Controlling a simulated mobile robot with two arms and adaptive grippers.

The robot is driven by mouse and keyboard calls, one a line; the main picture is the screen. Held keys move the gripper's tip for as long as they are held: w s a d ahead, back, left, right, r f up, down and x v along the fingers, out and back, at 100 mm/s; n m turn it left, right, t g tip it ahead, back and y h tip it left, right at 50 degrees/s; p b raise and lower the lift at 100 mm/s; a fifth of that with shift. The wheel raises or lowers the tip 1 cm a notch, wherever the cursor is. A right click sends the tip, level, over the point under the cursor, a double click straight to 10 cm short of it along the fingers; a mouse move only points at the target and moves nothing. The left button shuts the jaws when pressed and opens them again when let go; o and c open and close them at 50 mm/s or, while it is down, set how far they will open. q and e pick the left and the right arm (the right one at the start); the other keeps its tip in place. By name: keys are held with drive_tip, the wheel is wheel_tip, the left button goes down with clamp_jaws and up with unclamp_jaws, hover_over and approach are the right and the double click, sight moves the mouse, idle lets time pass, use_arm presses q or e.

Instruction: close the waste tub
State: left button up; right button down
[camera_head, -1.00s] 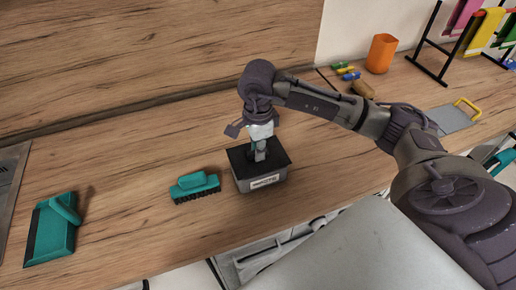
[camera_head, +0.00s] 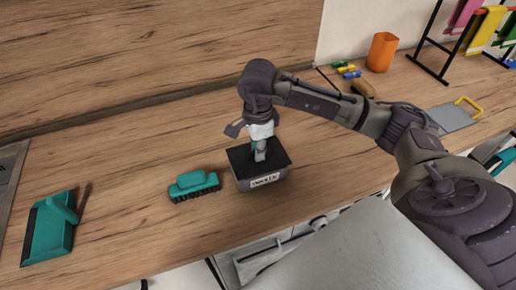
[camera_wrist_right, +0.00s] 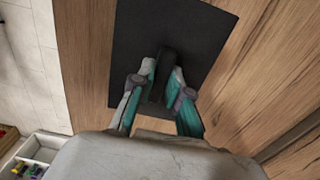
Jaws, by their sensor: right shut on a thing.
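The waste tub (camera_head: 241,183) is a small grey box with a white label on its front, standing on the wooden counter. Its flat black lid (camera_head: 278,158) lies over the tub's top, with no clear gap visible. My right gripper (camera_head: 260,153) points down from above onto the lid's middle. In the right wrist view the lid (camera_wrist_right: 205,35) is a dark plate, and my teal-padded fingers are shut on its upright black handle (camera_wrist_right: 165,62). The inside of the tub is hidden. My left gripper is not in view.
A teal brush (camera_head: 194,186) lies just left of the tub, and a teal dustpan (camera_head: 45,240) farther left. At the back right are an orange cup (camera_head: 382,52), small coloured items and a black rack (camera_head: 430,45). Bare counter lies between brush and dustpan.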

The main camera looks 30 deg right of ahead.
drive_tip(key=shift+b, duration=0.3)
idle(0.5)
drive_tip(key=c, duration=1.1)
unclamp_jaws()
drive_tip(key=shift+o, duration=0.4)
drive_tip(key=o, duration=0.4)
drive_tip(key=shift+o, duration=0.2)
drive_tip(key=shift+r+p, duration=1.9)
drive_tip(key=shift+r, duration=1.6)
